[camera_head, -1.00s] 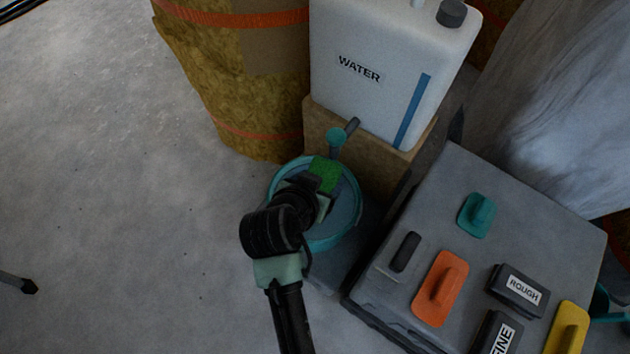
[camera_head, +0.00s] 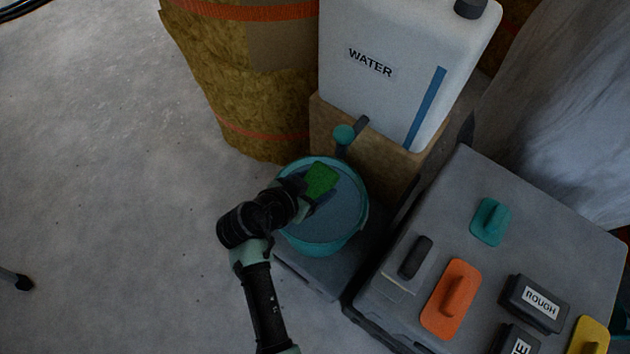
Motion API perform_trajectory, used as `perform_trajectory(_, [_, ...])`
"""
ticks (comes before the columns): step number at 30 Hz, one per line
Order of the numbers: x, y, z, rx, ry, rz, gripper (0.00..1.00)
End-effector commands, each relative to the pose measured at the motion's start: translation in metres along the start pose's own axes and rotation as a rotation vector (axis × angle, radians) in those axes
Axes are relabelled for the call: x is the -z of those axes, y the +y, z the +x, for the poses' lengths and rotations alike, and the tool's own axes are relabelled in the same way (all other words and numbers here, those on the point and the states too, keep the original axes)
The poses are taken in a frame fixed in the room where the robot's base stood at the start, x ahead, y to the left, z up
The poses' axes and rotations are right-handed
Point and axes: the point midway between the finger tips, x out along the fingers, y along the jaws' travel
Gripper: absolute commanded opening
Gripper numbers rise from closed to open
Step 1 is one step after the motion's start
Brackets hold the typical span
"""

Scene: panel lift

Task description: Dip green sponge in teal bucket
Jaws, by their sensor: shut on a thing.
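The green sponge (camera_head: 321,180) shows at the end of my arm, over the far left part of the teal bucket (camera_head: 335,248). My gripper (camera_head: 312,192) is shut on the sponge; its fingers are partly hidden by the wrist. The bucket has a grey-blue surface inside, which looks like water. I cannot tell whether the sponge touches that surface. My arm reaches in across the bucket's left rim.
A white container marked WATER (camera_head: 390,70) stands on a brown block behind the bucket, with a teal-handled tap (camera_head: 345,135) near the rim. A grey case (camera_head: 440,215) at right carries a teal float (camera_head: 491,222), an orange float (camera_head: 450,300) and dark blocks.

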Motion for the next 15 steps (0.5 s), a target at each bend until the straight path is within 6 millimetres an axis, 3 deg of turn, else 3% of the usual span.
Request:
perform_trajectory(1, [-0.01,0.0,0.008,0.0,0.0,-0.001,0.3])
perform_trajectory(15, [-0.048,0.0,0.042,0.0,0.0,0.0,0.3])
